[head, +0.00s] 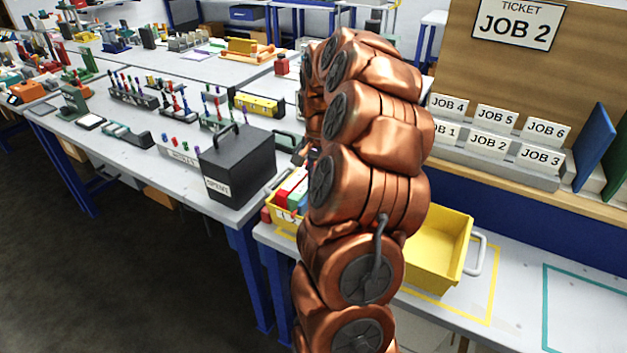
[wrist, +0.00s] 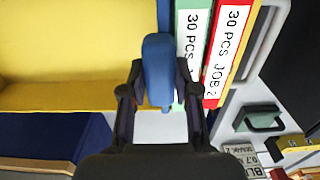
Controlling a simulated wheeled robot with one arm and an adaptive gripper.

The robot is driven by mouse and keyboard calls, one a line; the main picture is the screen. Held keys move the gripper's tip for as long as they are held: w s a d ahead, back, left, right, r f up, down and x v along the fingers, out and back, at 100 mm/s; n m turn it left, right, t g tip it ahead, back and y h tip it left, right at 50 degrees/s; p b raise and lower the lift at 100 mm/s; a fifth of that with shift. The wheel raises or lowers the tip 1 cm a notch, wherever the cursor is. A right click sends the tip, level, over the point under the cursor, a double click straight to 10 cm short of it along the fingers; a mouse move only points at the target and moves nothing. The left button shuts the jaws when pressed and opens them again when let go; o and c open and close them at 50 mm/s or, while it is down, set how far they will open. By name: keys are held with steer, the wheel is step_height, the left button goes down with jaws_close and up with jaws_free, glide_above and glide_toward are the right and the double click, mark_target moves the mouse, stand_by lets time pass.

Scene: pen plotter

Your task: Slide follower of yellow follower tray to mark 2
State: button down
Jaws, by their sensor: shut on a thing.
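The yellow follower tray (head: 440,255) stands on the near bench, its middle hidden behind my arm. In the wrist view the tray's yellow interior (wrist: 70,60) fills the upper left and looks empty there. My gripper (wrist: 158,80) is shut on the upright blue follower (wrist: 158,55), with a finger on each side of its rounded tab. Right of the follower stand a green card (wrist: 192,40) and a red card (wrist: 223,50), both lettered "30 PCS JOB". In the head view the cards (head: 293,188) show left of my arm, while the gripper and follower are hidden. I cannot see the tray's marks.
A black lidded box (head: 237,165) stands on the left bench, close to the tray's card end. A job ticket board (head: 540,50) and label rack (head: 490,150) are behind. Free bench top (head: 520,275) lies right of the tray.

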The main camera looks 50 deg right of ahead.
steer(key=c, duration=0.8)
jaws_free()
steer(key=shift+c, duration=0.2)
step_height(320, 180, up, 12)
stand_by(0.3)
